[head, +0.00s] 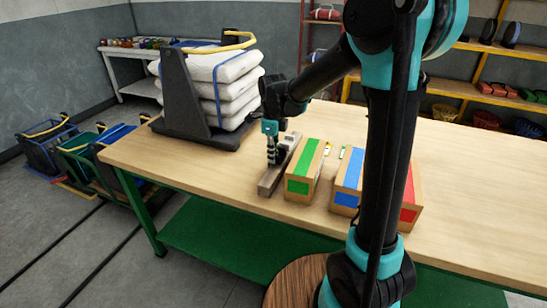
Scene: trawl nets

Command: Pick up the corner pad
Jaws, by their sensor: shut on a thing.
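My gripper (273,156) points down at the left end of the row of boxes, beside the long grey-brown holder (268,185). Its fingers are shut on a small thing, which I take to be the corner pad. The fingers hide most of it, and its shape and colour are too small to make out. I cannot tell whether it touches the holder or is clear of it.
Cardboard boxes with green (303,172), blue (347,180) and red (409,200) tape stand to the right. White sacks (225,85) on a dark stand (190,110) are behind left. Small yellow and green items (328,149) lie behind the boxes. The table's right side is clear.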

